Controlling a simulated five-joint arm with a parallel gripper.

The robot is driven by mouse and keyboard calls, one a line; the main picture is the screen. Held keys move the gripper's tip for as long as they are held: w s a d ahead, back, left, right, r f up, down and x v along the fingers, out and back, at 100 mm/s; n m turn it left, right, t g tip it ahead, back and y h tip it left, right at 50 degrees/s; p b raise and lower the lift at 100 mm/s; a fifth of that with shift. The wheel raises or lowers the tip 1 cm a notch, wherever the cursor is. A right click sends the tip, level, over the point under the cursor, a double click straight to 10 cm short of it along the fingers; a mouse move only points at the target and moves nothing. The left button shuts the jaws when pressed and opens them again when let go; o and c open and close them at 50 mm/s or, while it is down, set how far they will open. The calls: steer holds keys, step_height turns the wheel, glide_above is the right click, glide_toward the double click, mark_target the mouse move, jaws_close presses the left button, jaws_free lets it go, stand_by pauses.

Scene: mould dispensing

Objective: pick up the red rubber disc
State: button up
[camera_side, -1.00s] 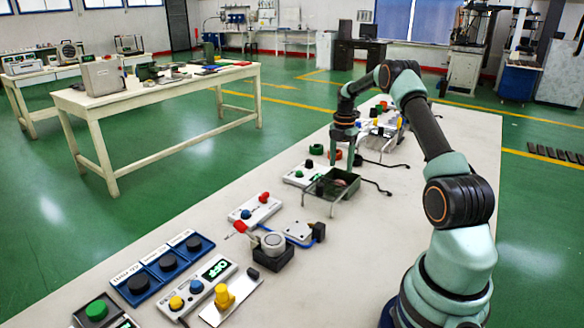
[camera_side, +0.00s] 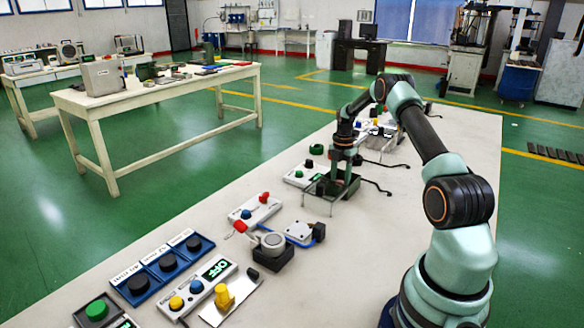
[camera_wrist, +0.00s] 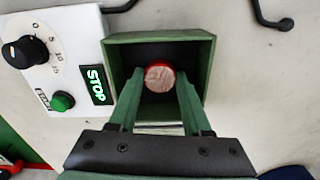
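The red rubber disc (camera_wrist: 159,77), with a red rim and a pale, streaked pinkish face, shows in the wrist view inside a dark green open box. My gripper (camera_wrist: 160,84) reaches into this box with one finger on each side of the disc. The fingers stand apart; whether they touch the disc I cannot tell. In the side view my gripper (camera_side: 340,178) points down at the box, and the disc is hidden there.
The green box (camera_wrist: 208,62) has raised walls close around my fingers. A white control panel (camera_wrist: 70,62) with a black knob, green button and STOP display lies beside it. Several devices, including a yellow-knobbed fixture (camera_side: 224,297), line the bench. The bench's right part is clear.

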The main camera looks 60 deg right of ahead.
jaws_close()
